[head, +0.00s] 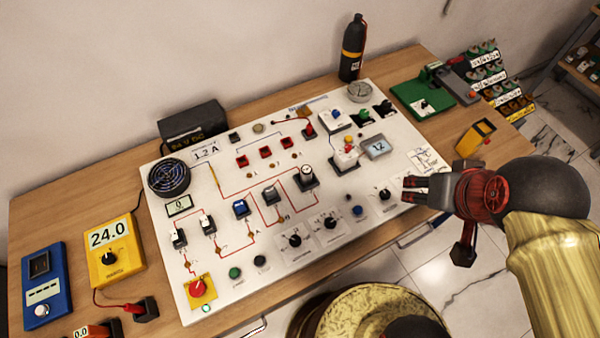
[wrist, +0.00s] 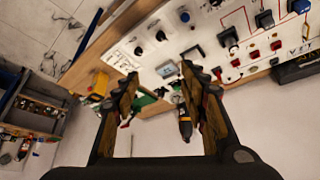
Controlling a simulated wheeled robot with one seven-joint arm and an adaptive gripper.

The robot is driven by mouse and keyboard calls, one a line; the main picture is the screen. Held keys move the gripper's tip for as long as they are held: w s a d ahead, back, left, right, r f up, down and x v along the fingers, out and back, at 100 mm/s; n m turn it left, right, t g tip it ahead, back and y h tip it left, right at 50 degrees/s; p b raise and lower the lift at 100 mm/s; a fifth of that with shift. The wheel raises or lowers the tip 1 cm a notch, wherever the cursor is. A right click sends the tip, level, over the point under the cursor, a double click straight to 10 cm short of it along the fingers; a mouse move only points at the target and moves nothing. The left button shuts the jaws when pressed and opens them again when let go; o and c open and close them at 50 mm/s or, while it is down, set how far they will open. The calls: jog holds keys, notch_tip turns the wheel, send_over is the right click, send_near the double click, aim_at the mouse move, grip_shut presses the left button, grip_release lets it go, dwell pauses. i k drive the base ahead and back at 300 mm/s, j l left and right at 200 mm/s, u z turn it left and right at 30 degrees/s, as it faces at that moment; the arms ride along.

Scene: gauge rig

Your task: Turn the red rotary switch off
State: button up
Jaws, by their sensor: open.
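The red rotary switch (head: 197,287) sits on a yellow square plate at the front left corner of the white panel (head: 240,268). A pale mark shows on its knob, but its setting is too small to read. The switch does not show in the wrist view. My gripper (head: 406,190) is at the right end of the panel, far to the right of the switch and apart from it. In the wrist view my gripper (wrist: 158,84) has its two fingers spread with nothing held between them.
The panel carries several black knobs (head: 295,240), toggles and a fan (head: 169,178). A yellow meter (head: 108,265) and a blue box (head: 42,290) stand left of the switch. A dark bottle (head: 352,50) stands at the back. A yellow device (head: 475,138) lies near my gripper.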

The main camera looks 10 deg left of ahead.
aim_at(196, 289)
jog(key=u, duration=2.6)
